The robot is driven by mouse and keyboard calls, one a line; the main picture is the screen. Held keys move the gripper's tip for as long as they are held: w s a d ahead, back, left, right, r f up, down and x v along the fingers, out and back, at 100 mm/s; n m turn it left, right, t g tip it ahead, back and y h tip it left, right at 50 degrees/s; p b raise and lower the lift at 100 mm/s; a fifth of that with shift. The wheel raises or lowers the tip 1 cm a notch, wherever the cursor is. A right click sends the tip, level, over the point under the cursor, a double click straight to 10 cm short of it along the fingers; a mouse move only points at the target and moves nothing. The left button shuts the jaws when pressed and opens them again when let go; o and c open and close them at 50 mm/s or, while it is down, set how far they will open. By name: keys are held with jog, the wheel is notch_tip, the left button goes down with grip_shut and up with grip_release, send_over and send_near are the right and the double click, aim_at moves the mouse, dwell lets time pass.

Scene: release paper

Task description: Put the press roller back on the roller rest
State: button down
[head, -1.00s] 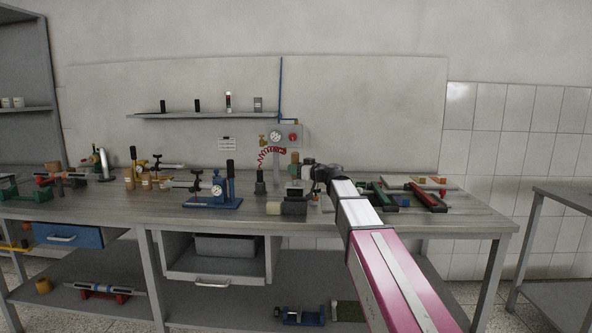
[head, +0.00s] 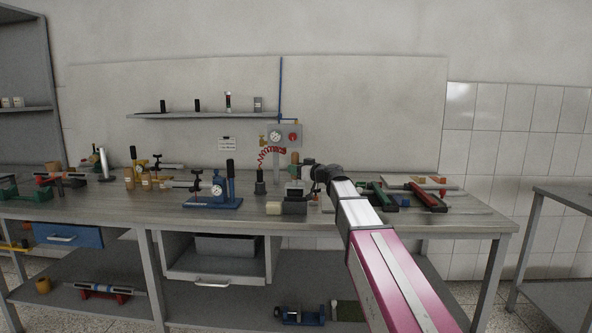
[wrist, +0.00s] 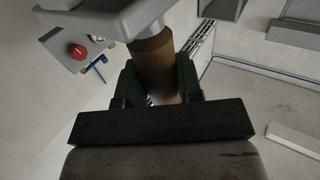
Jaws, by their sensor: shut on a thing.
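In the wrist view, my gripper (wrist: 157,82) has its dark green fingers closed on both sides of a brown cylinder (wrist: 153,58), which looks like the handle of the press roller. A pale grey part (wrist: 105,18) shows at the cylinder's far end; whether the two are joined is unclear. In the head view, my gripper (head: 296,167) is above the bench, left of my wrist, and small there. The roller's other parts are not clear. I cannot pick out the roller rest with certainty.
Below my gripper on the bench (head: 470,223) stand a dark block (head: 294,208) and a cream cylinder (head: 273,208). A blue-based dial stand (head: 213,203) is to the left. Green and red tools (head: 427,197) lie to the right. A control panel (head: 284,136) stands behind.

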aim_at(297, 181)
jog(key=shift+f, duration=2.7)
jog(key=c, duration=0.7)
grip_release()
jog(key=v, duration=1)
jog(key=shift+s+d, duration=0.25)
jog(key=shift+d, duration=0.1)
